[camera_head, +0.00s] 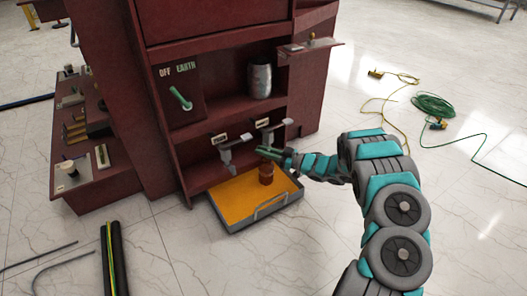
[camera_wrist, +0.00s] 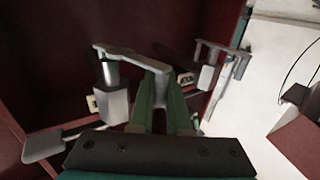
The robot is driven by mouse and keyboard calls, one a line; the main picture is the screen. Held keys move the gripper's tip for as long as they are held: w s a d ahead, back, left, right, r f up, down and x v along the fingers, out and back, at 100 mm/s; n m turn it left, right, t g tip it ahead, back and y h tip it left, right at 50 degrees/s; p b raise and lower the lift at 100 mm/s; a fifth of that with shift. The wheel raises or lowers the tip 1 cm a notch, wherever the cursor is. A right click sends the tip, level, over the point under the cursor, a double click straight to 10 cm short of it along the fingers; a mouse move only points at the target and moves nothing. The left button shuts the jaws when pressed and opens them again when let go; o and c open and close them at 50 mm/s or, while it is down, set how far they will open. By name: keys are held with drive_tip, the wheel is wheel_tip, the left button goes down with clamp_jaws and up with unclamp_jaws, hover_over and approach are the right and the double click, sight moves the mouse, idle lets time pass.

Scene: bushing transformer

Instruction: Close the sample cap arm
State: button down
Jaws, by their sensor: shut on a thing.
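My gripper (camera_head: 261,152) is low at the front of the dark red cabinet, beside the right of two grey valves (camera_head: 270,129). In the wrist view its two green fingers (camera_wrist: 163,98) are close together on the end of a grey cap arm (camera_wrist: 130,56). The arm runs left from the fingertips to the top of a grey cylinder (camera_wrist: 110,103). A second grey fitting (camera_wrist: 207,76) shows farther right. The labels are too small to read, so I cannot confirm which one is the sample valve. The fingers partly hide the held end.
A yellow-filled tray (camera_head: 290,206) with a red-brown jar (camera_head: 266,175) lies below my gripper. The other valve (camera_head: 229,152) is to the left. A metal cup (camera_head: 260,80) stands on the shelf above. A switch (camera_head: 181,98) is on the panel. Floor at right has cables (camera_head: 435,106).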

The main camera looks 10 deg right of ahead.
drive_tip(key=shift+s+a+f, duration=0.15)
drive_tip(key=shift+s+f, duration=0.05)
drive_tip(key=c, duration=0.9)
unclamp_jaws()
drive_tip(key=shift+w+r, duration=0.1)
drive_tip(key=shift+r, duration=0.05)
drive_tip(key=shift+o, duration=0.2)
drive_tip(key=v, duration=0.8)
drive_tip(key=shift+w, duration=0.1)
